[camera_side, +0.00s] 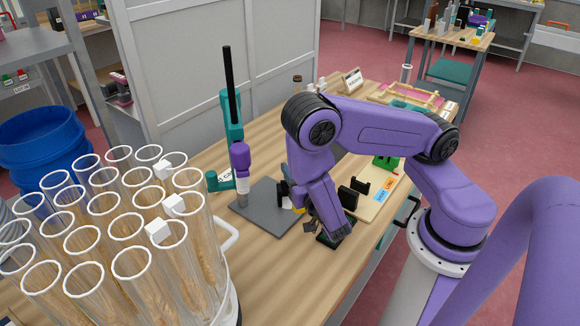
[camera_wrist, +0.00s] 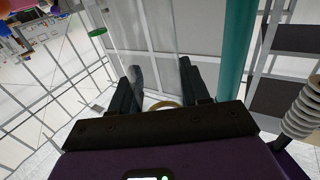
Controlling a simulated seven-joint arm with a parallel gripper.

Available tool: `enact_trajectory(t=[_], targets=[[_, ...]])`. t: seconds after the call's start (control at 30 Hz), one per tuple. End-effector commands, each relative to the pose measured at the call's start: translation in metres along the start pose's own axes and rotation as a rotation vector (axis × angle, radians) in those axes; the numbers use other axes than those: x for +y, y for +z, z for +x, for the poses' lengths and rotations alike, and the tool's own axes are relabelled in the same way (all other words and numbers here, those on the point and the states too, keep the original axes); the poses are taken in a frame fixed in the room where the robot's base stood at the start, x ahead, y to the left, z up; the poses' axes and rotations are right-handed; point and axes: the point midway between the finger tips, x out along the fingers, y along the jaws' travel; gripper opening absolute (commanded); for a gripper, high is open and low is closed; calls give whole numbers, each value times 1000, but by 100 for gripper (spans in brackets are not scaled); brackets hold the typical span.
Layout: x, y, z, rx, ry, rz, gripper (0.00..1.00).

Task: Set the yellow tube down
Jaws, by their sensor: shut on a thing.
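My gripper (camera_side: 284,192) points left at the end of the purple arm, beside the dark grey plate (camera_side: 262,208). In the wrist view its two black fingers (camera_wrist: 160,78) stand apart around a clear, see-through tube (camera_wrist: 154,45). A tan-yellow ring (camera_wrist: 165,104) shows low between the fingers, and I cannot tell whether it belongs to that tube. In the side view a small yellow patch (camera_side: 299,210) shows beside the gripper. The held tube's full length and lower end are not clear there.
A rack of white-rimmed tubes with wheat ears (camera_side: 110,235) fills the left front. A teal stand (camera_side: 231,118) with a black rod (camera_side: 229,70) rises behind the plate. A board with blue and orange labels (camera_side: 384,190) lies right. Bare wooden table (camera_side: 265,260) is in front.

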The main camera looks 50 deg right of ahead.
Motion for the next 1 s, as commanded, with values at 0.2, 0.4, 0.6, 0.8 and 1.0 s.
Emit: enact_trajectory(t=[0.2, 0.4, 0.6, 0.8, 1.0], targets=[[-1, -20, -38, 1, -7, 2, 1], [-1, -29, -55, 1, -4, 2, 1], [0, -41, -61, 0, 0, 4, 1], [0, -67, -60, -3, 2, 8, 1], [1, -94, -60, -2, 2, 9, 1]])
